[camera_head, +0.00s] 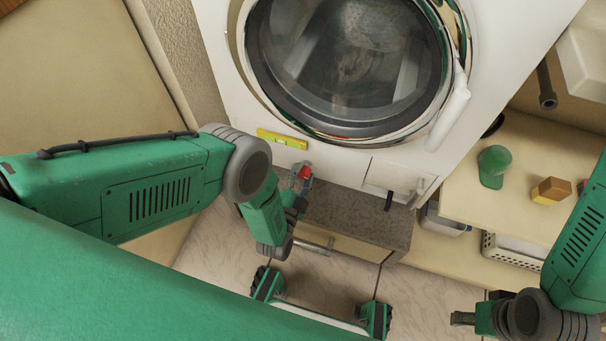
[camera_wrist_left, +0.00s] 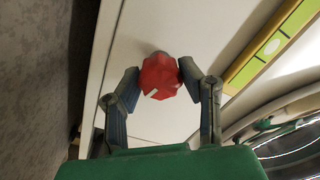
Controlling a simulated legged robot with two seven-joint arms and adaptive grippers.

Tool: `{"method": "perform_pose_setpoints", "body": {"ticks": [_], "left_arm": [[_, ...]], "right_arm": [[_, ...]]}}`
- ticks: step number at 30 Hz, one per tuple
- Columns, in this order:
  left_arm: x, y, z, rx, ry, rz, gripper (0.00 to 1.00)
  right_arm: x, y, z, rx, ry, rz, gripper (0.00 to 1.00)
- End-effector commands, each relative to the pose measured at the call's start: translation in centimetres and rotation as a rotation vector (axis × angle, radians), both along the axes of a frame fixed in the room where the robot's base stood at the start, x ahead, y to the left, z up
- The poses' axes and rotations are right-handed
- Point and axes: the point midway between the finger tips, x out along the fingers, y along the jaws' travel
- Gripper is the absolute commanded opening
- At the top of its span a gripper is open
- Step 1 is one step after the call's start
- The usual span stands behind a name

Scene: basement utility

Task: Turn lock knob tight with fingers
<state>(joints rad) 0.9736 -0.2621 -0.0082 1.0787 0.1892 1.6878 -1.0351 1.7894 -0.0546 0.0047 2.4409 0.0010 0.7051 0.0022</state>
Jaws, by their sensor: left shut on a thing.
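The lock knob (camera_wrist_left: 160,77) is red with a faceted rim and a small white mark, and sits on the white front panel of the washing machine. In the left wrist view my left gripper (camera_wrist_left: 157,84) has one finger on each side of it, shut on it. In the head view the red knob (camera_head: 305,172) shows at the tip of my left gripper (camera_head: 301,180), below the round door. My right gripper (camera_head: 462,319) is at the lower right, away from the machine; its finger gap is not clear.
A yellow-green level (camera_head: 282,139) lies against the machine front above the knob; it also shows in the left wrist view (camera_wrist_left: 268,50). The washing machine (camera_head: 215,30) stands on a grey-topped plinth (camera_head: 345,215). At right, a shelf (camera_head: 510,150) holds a green cap (camera_head: 494,166) and a wooden block (camera_head: 551,190).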

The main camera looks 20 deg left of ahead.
Motion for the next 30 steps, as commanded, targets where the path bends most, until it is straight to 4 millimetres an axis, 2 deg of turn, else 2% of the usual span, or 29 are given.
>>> {"method": "perform_pose_setpoints", "body": {"ticks": [12,29,30], "left_arm": [[-0.13,-0.31,-0.23,0.200,0.000,-0.006,0.05],[-0.20,-0.36,-0.29,0.231,0.002,-0.007,0.05],[-0.20,-0.38,-0.30,0.231,0.002,-0.007,0.37]], "right_arm": [[-0.01,0.01,-0.62,0.000,0.000,0.000,0.40],[-0.01,-0.01,-0.68,0.000,0.000,0.000,0.40],[-0.01,0.00,-0.68,0.000,0.000,0.000,0.40]]}}
